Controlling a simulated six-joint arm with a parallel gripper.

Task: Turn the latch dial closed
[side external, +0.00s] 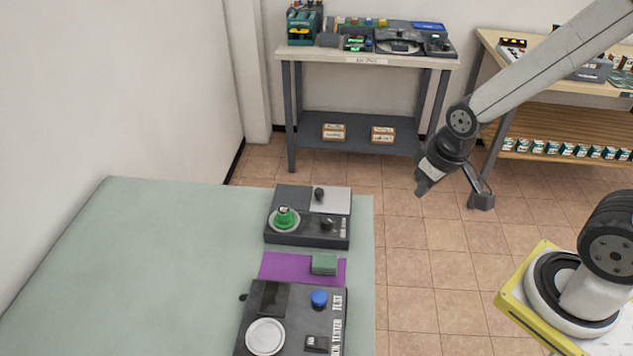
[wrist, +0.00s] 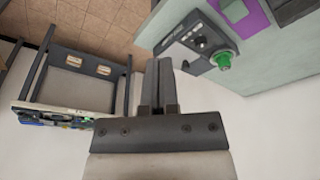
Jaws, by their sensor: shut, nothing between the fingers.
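A dark grey box (side external: 300,238) sits at the table's far right corner. It has a green knob-like piece (side external: 285,217) on a pale round disc, a small black knob (side external: 327,224) near its front right and another black knob (side external: 319,193) by a light grey plate. I cannot tell for certain which is the latch dial. My gripper (side external: 421,188) is shut and empty, in the air to the right of the table, apart from the box. In the wrist view my shut fingers (wrist: 158,78) point up the picture, left of the green piece (wrist: 222,60).
A second dark box (side external: 280,335) with a blue button (side external: 319,298) and white disc stands nearer the camera. A green block (side external: 324,264) lies on a purple mat (side external: 277,267) between the boxes. The table's left is clear. A workbench (side external: 375,60) stands behind.

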